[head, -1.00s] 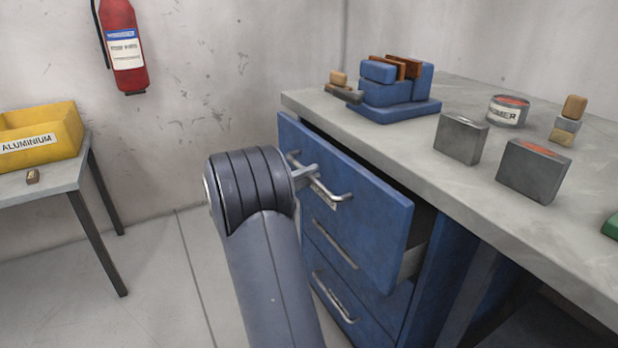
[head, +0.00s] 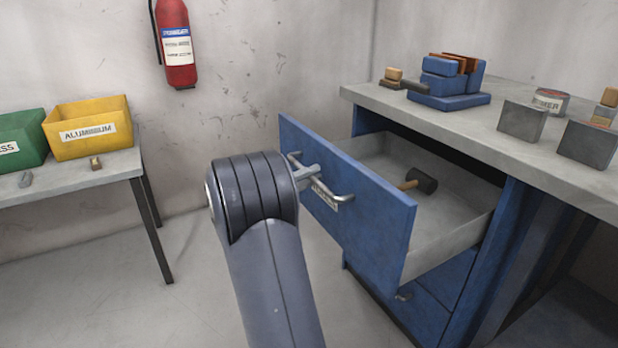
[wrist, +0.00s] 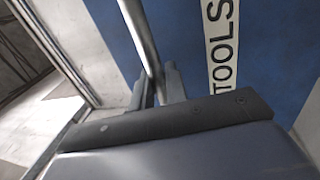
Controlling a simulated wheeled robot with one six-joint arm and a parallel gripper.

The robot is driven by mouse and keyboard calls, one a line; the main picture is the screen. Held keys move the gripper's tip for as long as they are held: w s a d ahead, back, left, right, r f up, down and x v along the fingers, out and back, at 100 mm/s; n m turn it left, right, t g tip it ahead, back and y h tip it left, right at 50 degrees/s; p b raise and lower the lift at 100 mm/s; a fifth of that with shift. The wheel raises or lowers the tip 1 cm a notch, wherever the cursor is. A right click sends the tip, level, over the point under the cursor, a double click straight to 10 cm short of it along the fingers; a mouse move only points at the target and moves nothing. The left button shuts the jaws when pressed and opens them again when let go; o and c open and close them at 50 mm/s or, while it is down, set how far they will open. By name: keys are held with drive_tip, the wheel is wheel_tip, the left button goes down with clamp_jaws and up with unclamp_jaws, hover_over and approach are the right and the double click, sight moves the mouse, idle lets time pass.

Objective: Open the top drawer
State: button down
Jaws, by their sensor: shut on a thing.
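The top drawer (head: 365,228) of the blue cabinet is pulled well out, and its grey inside shows. A mallet (head: 421,181) with a dark head and wooden handle lies in it. The drawer front has a metal bar handle (head: 343,197) and a white label, which reads TOOLS in the wrist view (wrist: 221,45). My gripper (head: 306,176) is shut on the handle, at its left part in the head view. In the wrist view, the fingers (wrist: 158,88) sit around the bar (wrist: 141,35). My arm hides part of the floor below.
The workbench top (head: 470,118) holds a blue vise (head: 450,82), metal blocks (head: 522,121) and a tin (head: 551,100). Lower drawers (head: 450,278) are shut. A side table (head: 90,177) with yellow (head: 90,128) and green (head: 20,138) bins stands left. The floor between is clear.

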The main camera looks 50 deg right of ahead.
drive_tip(key=shift+f, duration=0.1)
drive_tip(key=c, duration=1.5)
unclamp_jaws()
drive_tip(key=shift+a, duration=0.1)
drive_tip(key=p+v, duration=0.2)
drive_tip(key=v, duration=0.8)
drive_tip(key=shift+w+a, duration=0.1)
drive_tip(key=shift+a, duration=0.2)
